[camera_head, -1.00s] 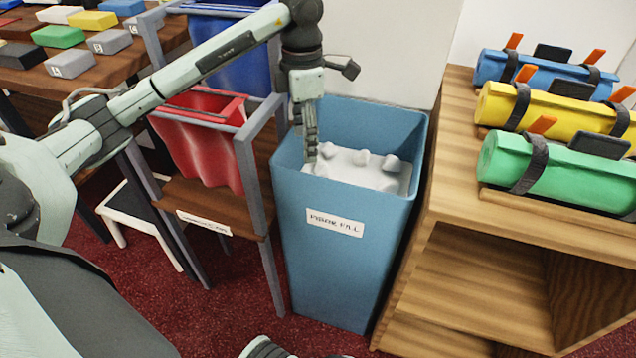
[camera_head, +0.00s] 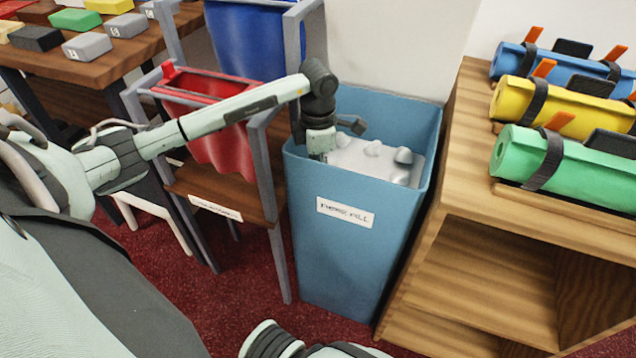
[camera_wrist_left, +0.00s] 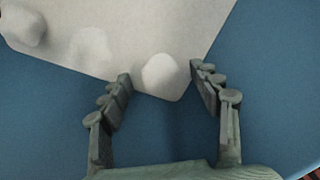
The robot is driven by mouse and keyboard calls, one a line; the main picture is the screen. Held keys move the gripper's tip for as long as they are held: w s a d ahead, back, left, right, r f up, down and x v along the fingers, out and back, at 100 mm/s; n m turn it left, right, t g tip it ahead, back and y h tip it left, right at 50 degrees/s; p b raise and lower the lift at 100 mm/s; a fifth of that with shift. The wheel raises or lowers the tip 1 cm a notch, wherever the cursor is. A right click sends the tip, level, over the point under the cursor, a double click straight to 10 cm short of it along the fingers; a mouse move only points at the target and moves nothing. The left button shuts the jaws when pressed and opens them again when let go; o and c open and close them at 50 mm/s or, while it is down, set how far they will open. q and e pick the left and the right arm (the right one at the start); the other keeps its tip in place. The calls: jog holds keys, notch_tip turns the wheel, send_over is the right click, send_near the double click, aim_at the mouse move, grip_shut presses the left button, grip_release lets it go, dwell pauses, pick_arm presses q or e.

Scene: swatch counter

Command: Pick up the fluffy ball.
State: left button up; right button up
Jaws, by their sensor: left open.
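Several white fluffy balls lie on the pale fill (camera_head: 385,170) inside the tall blue bin (camera_head: 345,255). One white ball (camera_wrist_left: 162,74) sits near a corner of the fill in the left wrist view, between and slightly beyond my fingertips. My left gripper (camera_wrist_left: 160,80) is open, with one finger on each side of that ball and gaps showing on both sides. In the head view my left gripper (camera_head: 320,145) reaches down into the bin at its left side; its fingertips and that ball are hidden there.
The bin walls surround my left gripper closely. A grey-framed rack with a red fabric bag (camera_head: 215,130) stands to the left. A wooden shelf (camera_head: 465,150) with blue, yellow and green rolls is on the right. A table with coloured blocks (camera_head: 85,47) is at the back left.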

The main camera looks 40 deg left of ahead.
pick_arm(q)
jog(key=shift+f, duration=0.95)
jog(key=c, duration=0.8)
